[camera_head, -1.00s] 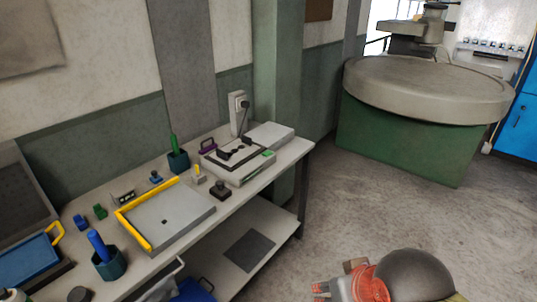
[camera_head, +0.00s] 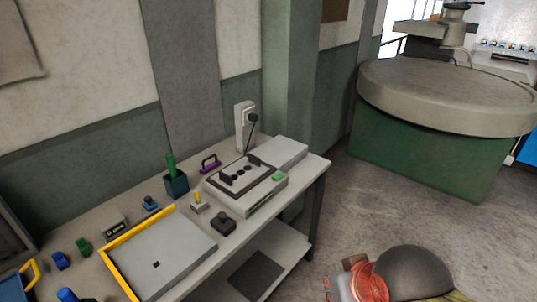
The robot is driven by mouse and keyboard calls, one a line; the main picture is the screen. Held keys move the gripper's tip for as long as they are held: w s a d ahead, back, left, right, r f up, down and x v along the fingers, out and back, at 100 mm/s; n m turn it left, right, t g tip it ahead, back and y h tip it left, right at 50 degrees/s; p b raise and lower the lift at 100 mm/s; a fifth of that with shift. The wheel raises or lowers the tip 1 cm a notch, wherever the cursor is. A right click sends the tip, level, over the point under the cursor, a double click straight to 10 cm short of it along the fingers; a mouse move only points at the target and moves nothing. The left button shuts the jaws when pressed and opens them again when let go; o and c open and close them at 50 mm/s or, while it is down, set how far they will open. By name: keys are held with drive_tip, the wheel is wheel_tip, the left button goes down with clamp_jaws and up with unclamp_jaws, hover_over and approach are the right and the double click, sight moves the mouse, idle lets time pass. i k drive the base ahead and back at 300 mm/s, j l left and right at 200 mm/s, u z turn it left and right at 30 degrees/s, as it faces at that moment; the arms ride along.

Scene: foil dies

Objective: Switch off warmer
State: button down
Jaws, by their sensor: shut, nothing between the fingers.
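The warmer appears to be the light grey box (camera_head: 250,203) on the bench, with a dark-framed top plate holding several small black pieces. A small green switch or lamp (camera_head: 279,177) sits at its right front corner; its exact setting is too small to read. Part of my arm, red and dark grey, shows at the bottom right, over the floor and apart from the bench. My gripper's fingers cannot be made out.
A yellow-edged grey tray (camera_head: 172,254) lies left of the box. A black knobbed block (camera_head: 223,223), a small yellow-topped block (camera_head: 198,203), a purple handle (camera_head: 210,163) and a dark cup (camera_head: 176,184) stand close by. Open floor lies right of the bench, before a green-based round machine (camera_head: 440,145).

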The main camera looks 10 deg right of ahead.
sight(279, 176)
drive_tip(key=i+l, duration=0.1)
drive_tip(key=i, duration=0.45)
drive_tip(key=i+l+u, duration=0.1)
drive_tip(key=i, duration=0.4)
drive_tip(key=i+l, duration=0.1)
drive_tip(key=i, duration=0.45)
